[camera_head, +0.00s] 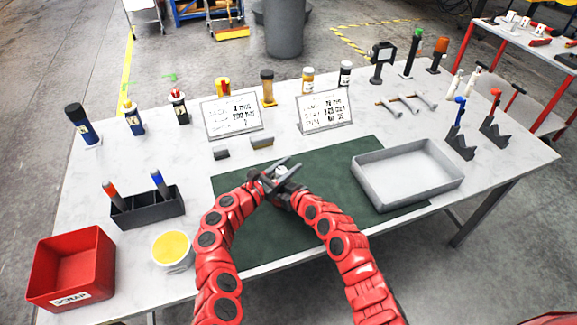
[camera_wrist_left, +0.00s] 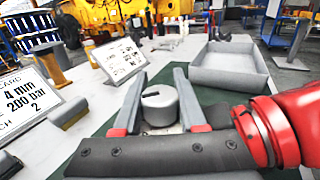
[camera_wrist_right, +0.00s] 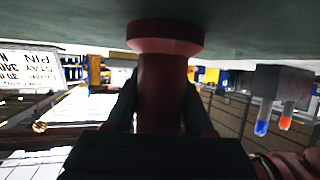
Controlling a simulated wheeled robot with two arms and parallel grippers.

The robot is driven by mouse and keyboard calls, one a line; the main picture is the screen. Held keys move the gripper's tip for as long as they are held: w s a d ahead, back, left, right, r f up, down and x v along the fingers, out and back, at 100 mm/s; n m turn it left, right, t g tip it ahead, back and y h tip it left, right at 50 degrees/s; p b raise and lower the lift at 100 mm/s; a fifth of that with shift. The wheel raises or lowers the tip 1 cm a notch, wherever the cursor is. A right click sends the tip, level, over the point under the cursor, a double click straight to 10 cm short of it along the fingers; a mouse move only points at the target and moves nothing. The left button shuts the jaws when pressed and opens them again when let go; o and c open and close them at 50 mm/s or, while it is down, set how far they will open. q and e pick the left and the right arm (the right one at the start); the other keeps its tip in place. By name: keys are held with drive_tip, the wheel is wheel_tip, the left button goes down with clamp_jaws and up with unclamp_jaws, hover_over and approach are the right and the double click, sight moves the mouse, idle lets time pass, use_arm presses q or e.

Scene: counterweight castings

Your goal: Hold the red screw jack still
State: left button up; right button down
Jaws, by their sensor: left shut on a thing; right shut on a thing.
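The red screw jack (camera_wrist_right: 163,85) shows in the right wrist view as a dark red post with a flared end (camera_wrist_right: 165,37) against the mat, which is at the top of that picture. My right gripper (camera_wrist_right: 163,100) is shut on the post, one finger on each side. A grey round casting (camera_wrist_left: 160,104) with a dark slot in its top shows in the left wrist view. My left gripper (camera_wrist_left: 158,88) is shut on it, fingers on both sides. In the head view both grippers meet over the green mat (camera_head: 300,235), and the jack is hidden there.
A grey tray (camera_head: 405,175) stands right of the grippers. A black holder (camera_head: 147,208), a yellow-topped pot (camera_head: 172,249) and a red scrap bin (camera_head: 72,265) are at the left. Two signs, the left one (camera_head: 231,117) and the right one (camera_head: 325,112), stand behind. The mat's front is clear.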

use_arm(q)
clamp_jaws()
drive_tip(key=shift+r+m+g, duration=0.1)
drive_tip(key=shift+m+g, duration=0.2)
